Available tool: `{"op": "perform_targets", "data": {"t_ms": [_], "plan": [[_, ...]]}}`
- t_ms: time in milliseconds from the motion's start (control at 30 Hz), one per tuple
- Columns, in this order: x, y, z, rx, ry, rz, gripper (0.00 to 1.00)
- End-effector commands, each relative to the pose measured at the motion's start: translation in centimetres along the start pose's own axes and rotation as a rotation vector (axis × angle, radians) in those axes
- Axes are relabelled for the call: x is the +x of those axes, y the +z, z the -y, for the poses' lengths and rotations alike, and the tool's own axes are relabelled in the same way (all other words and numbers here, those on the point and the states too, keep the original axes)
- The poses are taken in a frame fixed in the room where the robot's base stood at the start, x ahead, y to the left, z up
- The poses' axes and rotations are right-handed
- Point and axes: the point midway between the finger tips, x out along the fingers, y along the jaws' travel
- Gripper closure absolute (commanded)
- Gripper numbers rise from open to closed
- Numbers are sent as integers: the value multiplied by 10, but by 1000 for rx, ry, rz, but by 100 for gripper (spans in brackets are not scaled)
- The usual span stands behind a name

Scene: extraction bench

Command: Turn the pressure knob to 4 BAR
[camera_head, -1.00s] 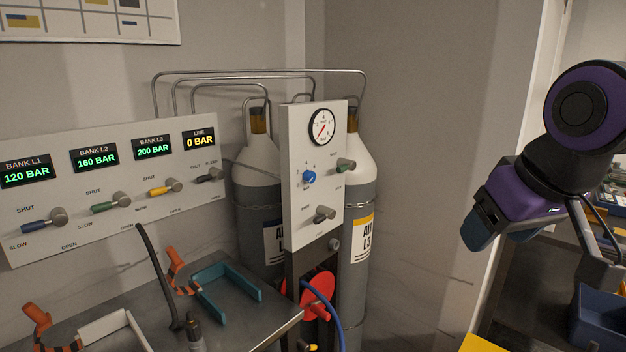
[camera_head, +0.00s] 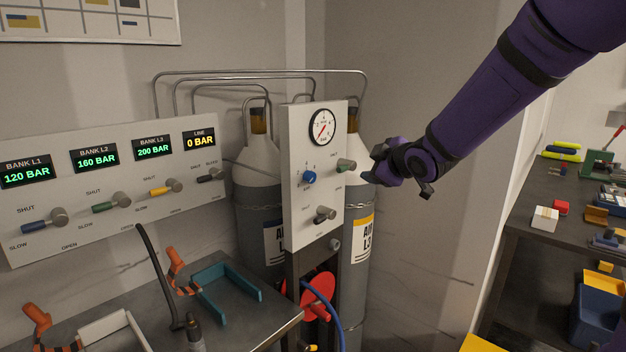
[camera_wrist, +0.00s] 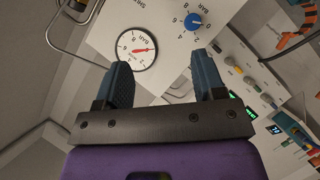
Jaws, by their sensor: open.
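The blue pressure knob (camera_head: 309,177) sits on the upright white panel (camera_head: 296,226), below the round gauge (camera_head: 323,127) with a red needle. In the wrist view the knob (camera_wrist: 193,21) has a printed scale with BAR around it; its exact setting is too small to tell. The gauge (camera_wrist: 137,49) also shows there. My gripper (camera_head: 368,168) is to the right of the panel in the head view, apart from the knob. In the wrist view my gripper (camera_wrist: 165,84) has its two blue fingers spread with nothing between them.
A green-handled valve (camera_head: 345,166) and a dark-handled valve (camera_head: 324,214) are on the same panel, close to the knob. Gas cylinders (camera_head: 359,208) stand behind. The left valve panel (camera_head: 120,180) shows LINE 0 BAR.

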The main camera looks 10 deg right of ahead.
Motion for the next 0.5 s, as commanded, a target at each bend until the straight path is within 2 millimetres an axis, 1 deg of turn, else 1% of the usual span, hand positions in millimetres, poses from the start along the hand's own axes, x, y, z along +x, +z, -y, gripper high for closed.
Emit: {"op": "perform_targets", "data": {"t_ms": [33,200,333,500], "plan": [[17,2,6,-35,-4,-45,37],[61,0,22,-153,10,-230,37],[86,0,39,-219,26,-367,37],[104,2,55,-265,52,-498,37]]}}
